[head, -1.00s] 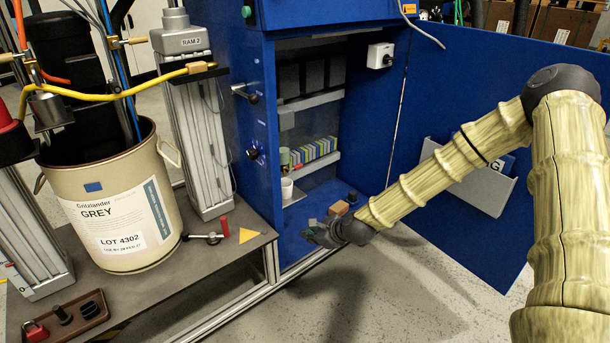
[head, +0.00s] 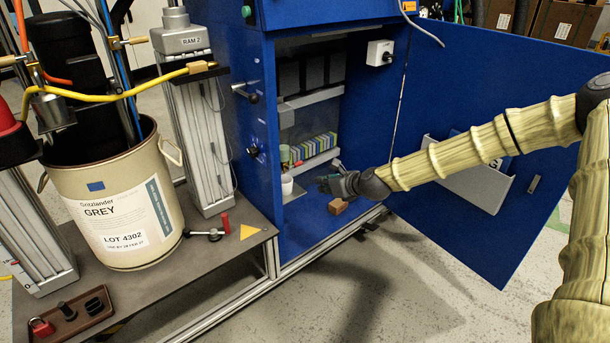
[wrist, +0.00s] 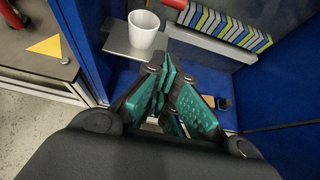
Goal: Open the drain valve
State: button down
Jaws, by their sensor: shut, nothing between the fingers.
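A small red part (head: 298,164), possibly the drain valve's handle, shows inside the blue cabinet above a white cup (head: 287,186). In the wrist view the red part (wrist: 175,4) is at the top edge, cut off by the frame, and the valve body cannot be made out. The white cup (wrist: 143,30) stands upright on a grey shelf plate (wrist: 118,46). My gripper (head: 324,184) is at the cabinet opening, right of the cup. In the wrist view my gripper (wrist: 166,84) has its teal-padded fingers shut and empty, just below the cup and apart from the red part.
Multicoloured blocks (head: 318,147) line a shelf above the cup. A brown block (head: 338,206) lies on the cabinet floor below my gripper. The blue door (head: 480,100) stands open at right.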

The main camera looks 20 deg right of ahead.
aim_at(295, 165)
jog(key=b+x, duration=0.4)
jog(key=x, duration=0.6)
jog(key=shift+w+a+r+b, duration=0.1)
jog(key=shift+r+b, duration=0.15)
jog(key=shift+r, duration=0.4)
jog(key=shift+w+d+r+b, duration=0.1)
jog(key=shift+r+b, duration=0.1)
jog(key=shift+r, duration=0.45)
jog(key=shift+w+a+r+b, duration=0.1)
jog(key=shift+r+b, duration=0.15)
jog(key=shift+r, duration=0.4)
jog(key=shift+a+r, duration=0.1)
jog(key=shift+h+p, duration=0.3)
jog(key=shift+p, duration=0.05)
